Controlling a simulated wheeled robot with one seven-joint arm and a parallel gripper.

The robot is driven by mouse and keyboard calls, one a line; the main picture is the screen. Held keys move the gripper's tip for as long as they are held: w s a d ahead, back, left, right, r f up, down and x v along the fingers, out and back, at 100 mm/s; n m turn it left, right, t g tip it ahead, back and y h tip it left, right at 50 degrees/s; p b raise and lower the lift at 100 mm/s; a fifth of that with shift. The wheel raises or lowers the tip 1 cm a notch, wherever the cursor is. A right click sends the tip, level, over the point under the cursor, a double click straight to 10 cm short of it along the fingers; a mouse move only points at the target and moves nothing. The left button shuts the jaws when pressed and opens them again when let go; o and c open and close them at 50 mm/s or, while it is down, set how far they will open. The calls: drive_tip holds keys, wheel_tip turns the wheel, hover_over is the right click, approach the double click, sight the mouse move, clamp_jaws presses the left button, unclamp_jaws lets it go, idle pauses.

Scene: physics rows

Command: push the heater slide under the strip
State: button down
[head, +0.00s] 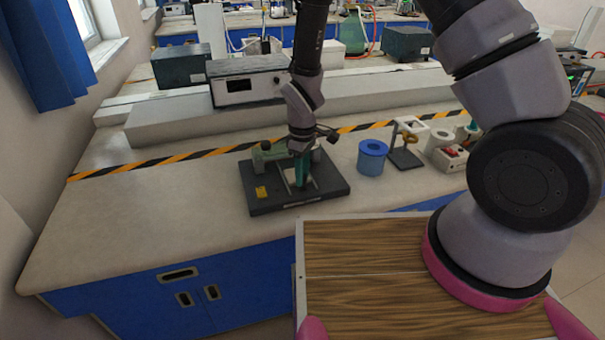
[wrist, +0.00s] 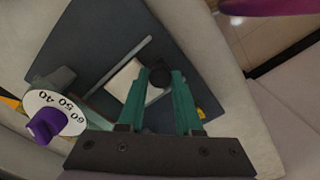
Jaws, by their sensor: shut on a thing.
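In the wrist view, the heater slide is a pale square plate (wrist: 126,80) with a round black knob (wrist: 160,75). My gripper (wrist: 158,80) has its teal fingertips shut on this knob. The strip (wrist: 125,60) is a thin grey bar running diagonally just beyond the plate. The plate lies close beside it; I cannot tell whether its edge reaches underneath. In the head view, my gripper (head: 303,180) points down over the dark base board (head: 328,188), and its fingers hide much of the slide.
A white dial (wrist: 55,112) with a purple knob (wrist: 46,124) stands at the board's left in the wrist view. In the head view, a yellow block (head: 262,192) lies on the board. A blue cylinder (head: 372,158) and a small stand (head: 405,155) are to the right. The bench's left is clear.

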drive_tip(key=w, duration=0.1)
drive_tip(key=w+a, duration=0.1)
drive_tip(key=w, duration=0.1)
drive_tip(key=shift+w, duration=0.3)
drive_tip(key=c, duration=0.6)
unclamp_jaws()
wheel_tip(320, 180, up, 11)
drive_tip(key=shift+f, duration=0.1)
drive_tip(key=shift+c, duration=0.2)
